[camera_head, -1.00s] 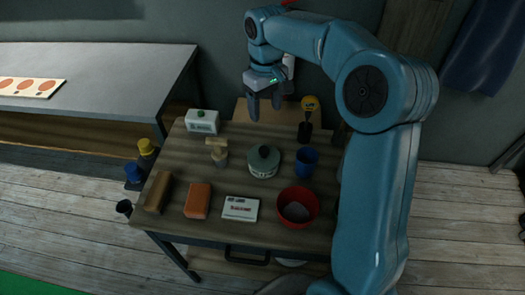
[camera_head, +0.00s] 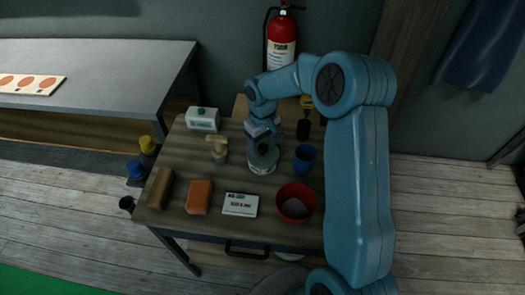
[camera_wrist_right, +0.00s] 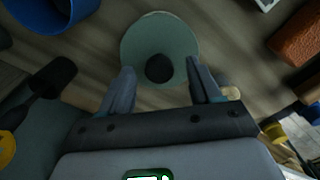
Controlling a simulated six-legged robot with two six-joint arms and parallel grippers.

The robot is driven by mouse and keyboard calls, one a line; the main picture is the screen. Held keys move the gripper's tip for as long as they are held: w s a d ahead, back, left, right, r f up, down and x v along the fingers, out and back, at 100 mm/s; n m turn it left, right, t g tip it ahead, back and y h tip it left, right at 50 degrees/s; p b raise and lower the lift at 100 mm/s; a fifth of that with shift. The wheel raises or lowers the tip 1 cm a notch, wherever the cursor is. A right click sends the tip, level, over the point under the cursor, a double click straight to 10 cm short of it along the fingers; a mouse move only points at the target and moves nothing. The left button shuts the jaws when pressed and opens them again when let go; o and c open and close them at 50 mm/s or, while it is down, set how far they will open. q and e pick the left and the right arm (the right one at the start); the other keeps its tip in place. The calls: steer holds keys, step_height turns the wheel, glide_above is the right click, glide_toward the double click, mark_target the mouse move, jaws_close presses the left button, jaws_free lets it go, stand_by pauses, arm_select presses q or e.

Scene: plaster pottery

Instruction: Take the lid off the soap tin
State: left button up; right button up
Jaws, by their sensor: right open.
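The soap tin (camera_head: 263,168) is a round pale tin with a grey-green lid and a dark knob, standing near the middle of the wooden table. In the right wrist view the lid (camera_wrist_right: 180,38) and its dark knob (camera_wrist_right: 159,68) show from above. My right gripper (camera_head: 262,148) is directly over the tin and hides much of the lid in the head view. In the wrist view my right gripper (camera_wrist_right: 160,80) is open, with its fingers on either side of the knob, not closed on it. My left gripper is not in view.
A blue cup (camera_head: 305,158) stands close right of the tin, a red bowl (camera_head: 296,204) front right. A brush (camera_head: 218,150) stands left. A white box (camera_head: 240,205), an orange block (camera_head: 199,197) and a brown block (camera_head: 160,188) lie along the front. A carton (camera_head: 203,119) stands at the back left.

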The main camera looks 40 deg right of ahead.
steer(key=shift+s, duration=0.2)
steer(key=shift+s+r, duration=0.1)
steer(key=shift+c, duration=1.2)
steer(key=c, duration=0.9)
